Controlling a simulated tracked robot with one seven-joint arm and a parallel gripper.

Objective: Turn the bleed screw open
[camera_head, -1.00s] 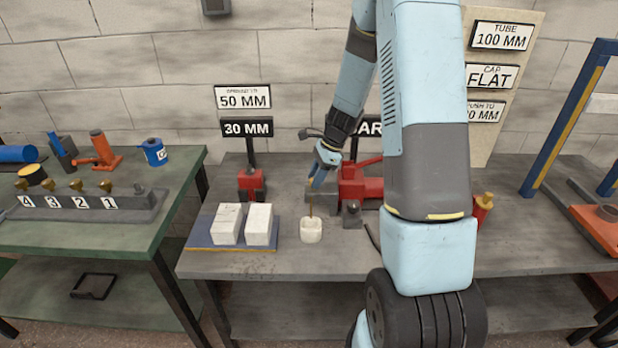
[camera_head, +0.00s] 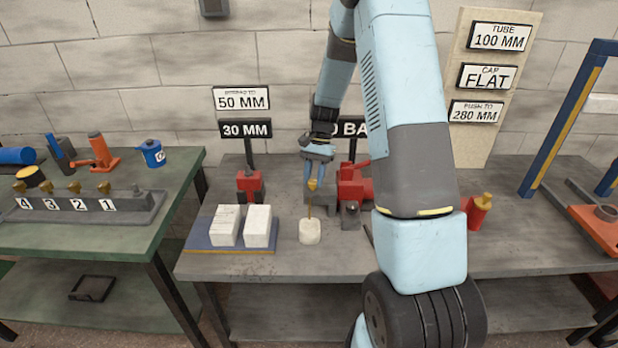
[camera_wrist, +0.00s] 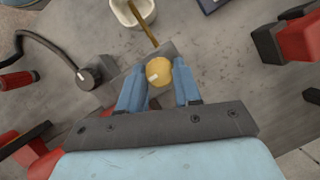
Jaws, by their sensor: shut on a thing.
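The bleed screw shows as a round brass head (camera_wrist: 160,73) with a small pale mark, between my fingertips in the wrist view. My gripper (camera_wrist: 160,88) is shut on it, one blue finger on each side. In the head view my gripper (camera_head: 314,178) points down over the brass head. A thin brass tube (camera_wrist: 147,32) runs from beside the screw to a white cup (camera_wrist: 122,14). The cup (camera_head: 310,234) stands on the bench in front of the screw. The grey block (camera_wrist: 163,50) under the screw is partly hidden by my fingers.
A red pump body (camera_head: 352,188) stands right of my gripper. A grey knob (camera_wrist: 89,77) with a black hose is close by. Two white blocks (camera_head: 241,226) sit on a blue mat at left. A red jack (camera_head: 250,184) stands behind them.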

